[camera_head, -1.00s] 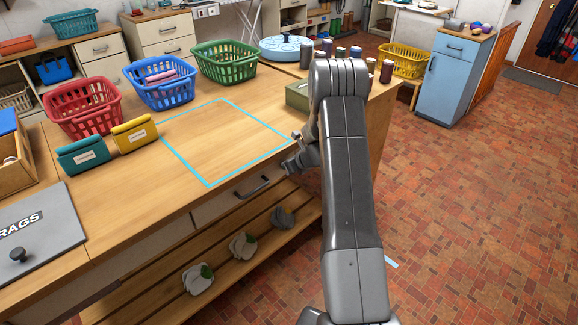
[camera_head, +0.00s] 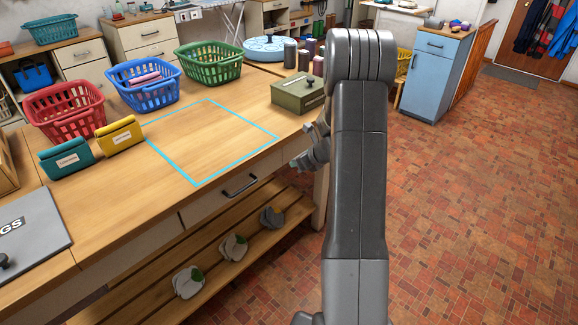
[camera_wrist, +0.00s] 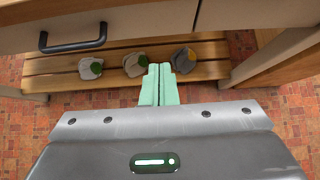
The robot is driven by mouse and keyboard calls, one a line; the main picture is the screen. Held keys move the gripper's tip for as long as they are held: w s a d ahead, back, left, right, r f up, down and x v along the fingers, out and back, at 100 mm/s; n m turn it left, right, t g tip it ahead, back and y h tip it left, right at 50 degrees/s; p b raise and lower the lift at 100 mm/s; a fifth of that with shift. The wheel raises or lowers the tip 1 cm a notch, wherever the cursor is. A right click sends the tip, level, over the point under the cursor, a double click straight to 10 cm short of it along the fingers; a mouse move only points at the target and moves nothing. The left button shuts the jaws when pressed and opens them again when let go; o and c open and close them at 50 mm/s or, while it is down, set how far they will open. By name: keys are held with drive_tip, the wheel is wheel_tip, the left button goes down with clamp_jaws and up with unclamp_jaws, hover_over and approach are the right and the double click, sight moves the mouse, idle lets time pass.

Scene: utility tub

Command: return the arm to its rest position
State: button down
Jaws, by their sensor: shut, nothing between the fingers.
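My arm rises in front of the head camera, with its grey links crossing the right middle of the picture. My gripper (camera_head: 302,162) shows partly at the left of the arm, just off the table's right front edge. In the wrist view the two pale green fingers of my gripper (camera_wrist: 160,72) lie together with nothing between them. They point toward the slatted lower shelf (camera_wrist: 60,72). The upper arm link hides part of the room behind it.
The wooden table (camera_head: 120,205) carries red (camera_head: 65,110), blue (camera_head: 143,86) and green (camera_head: 208,62) baskets, a green box (camera_head: 298,94) and a blue taped square (camera_head: 210,140). A drawer handle (camera_head: 240,186) juts from the front. The tiled floor at right (camera_head: 470,210) is clear.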

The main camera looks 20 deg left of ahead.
drive_tip(key=shift+s+d+r, duration=0.1)
drive_tip(key=shift+d+r, duration=0.2)
drive_tip(key=shift+d, duration=0.1)
approach(270, 165)
wheel_tip(270, 165, down, 4)
drive_tip(key=a, duration=0.1)
drive_tip(key=w+a+p, duration=0.1)
drive_tip(key=a, duration=0.1)
drive_tip(key=shift+p, duration=0.3)
drive_tip(key=shift+w+a, duration=0.3)
drive_tip(key=shift+a, duration=0.2)
